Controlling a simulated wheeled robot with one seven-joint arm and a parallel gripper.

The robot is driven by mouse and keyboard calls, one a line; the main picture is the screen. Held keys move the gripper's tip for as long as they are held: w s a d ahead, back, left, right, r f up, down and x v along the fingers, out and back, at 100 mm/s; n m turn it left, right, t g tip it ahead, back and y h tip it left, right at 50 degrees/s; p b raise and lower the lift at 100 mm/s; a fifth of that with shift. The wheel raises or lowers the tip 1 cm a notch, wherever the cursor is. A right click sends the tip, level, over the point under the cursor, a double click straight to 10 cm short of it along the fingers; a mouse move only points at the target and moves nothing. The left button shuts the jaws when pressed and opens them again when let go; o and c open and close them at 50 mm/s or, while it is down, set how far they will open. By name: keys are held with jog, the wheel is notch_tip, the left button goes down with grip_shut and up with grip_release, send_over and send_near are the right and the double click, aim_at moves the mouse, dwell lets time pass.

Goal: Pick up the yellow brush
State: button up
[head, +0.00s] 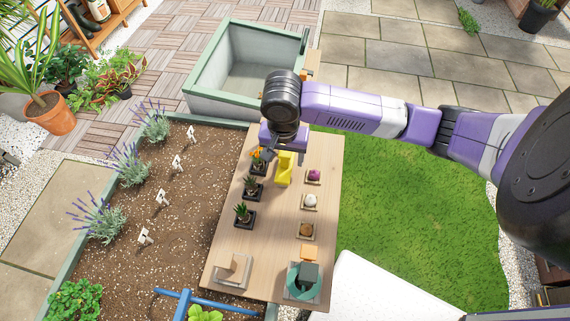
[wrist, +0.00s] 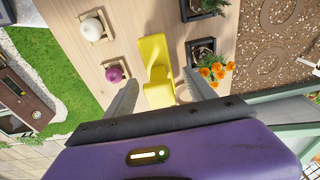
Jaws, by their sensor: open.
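The yellow brush (wrist: 155,62) lies on the wooden table (wrist: 50,12), with its wide part farther from my gripper and a narrower part close to it in the wrist view. In the head view the yellow brush (head: 285,170) is near the table's far end, partly below my arm. My gripper (wrist: 158,98) is open, with one finger on each side of the brush's near part. I cannot tell whether the fingers touch it. In the head view my gripper (head: 284,150) is largely hidden by my wrist.
A purple ball (wrist: 114,73) and a white ball (wrist: 92,28) sit on small stands left of the brush in the wrist view. A potted orange flower (wrist: 213,72) stands close on the right. A teal container (head: 303,283) and a wooden block (head: 232,266) are at the table's near end.

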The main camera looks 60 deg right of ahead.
jog(key=shift+d+f, duration=0.15)
jog(key=shift+f, duration=0.75)
grip_shut()
jog(key=shift+r, duration=0.2)
notch_tip(320, 180, up, 20)
jog(key=p, duration=0.2)
jog(key=shift+f+p, duration=0.15)
jog(key=shift+p, duration=0.25)
